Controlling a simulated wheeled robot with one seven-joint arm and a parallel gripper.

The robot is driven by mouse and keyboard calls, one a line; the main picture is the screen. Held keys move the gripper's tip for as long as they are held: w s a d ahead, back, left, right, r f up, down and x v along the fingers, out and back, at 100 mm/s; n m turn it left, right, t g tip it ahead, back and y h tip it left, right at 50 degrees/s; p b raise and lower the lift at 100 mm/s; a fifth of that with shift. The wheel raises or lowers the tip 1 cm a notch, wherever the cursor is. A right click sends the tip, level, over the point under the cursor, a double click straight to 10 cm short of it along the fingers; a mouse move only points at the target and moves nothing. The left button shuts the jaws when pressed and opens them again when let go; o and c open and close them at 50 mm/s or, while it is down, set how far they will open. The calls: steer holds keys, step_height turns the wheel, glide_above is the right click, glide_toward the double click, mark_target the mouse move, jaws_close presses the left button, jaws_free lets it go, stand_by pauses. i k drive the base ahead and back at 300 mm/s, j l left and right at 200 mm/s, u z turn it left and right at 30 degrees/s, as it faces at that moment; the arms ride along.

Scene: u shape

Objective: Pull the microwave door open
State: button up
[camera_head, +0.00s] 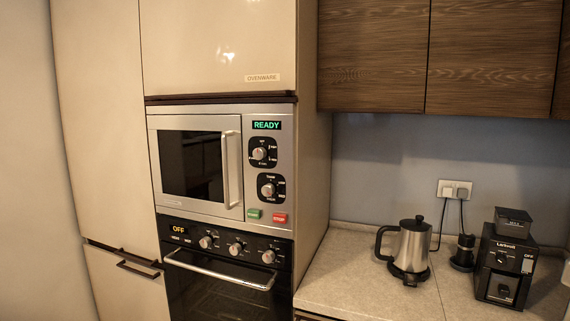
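The microwave (221,168) is built into a tall cabinet left of centre, above an oven. Its silver door (188,204) has a dark window and looks closed. A vertical bar handle (231,170) runs along the door's right edge. To the right of the handle are a green READY display, two round knobs, and a green and a red button. My gripper is not in view, and nothing touches the door or handle.
The oven (220,262) below has a horizontal handle. A counter (372,292) on the right holds a steel kettle (411,243), a dark grinder (463,251) and a black coffee machine (503,265). Wooden cabinets (372,56) hang above. The space before the microwave door looks clear.

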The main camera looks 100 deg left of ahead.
mark_target(197, 160)
steer(key=u, duration=3.15)
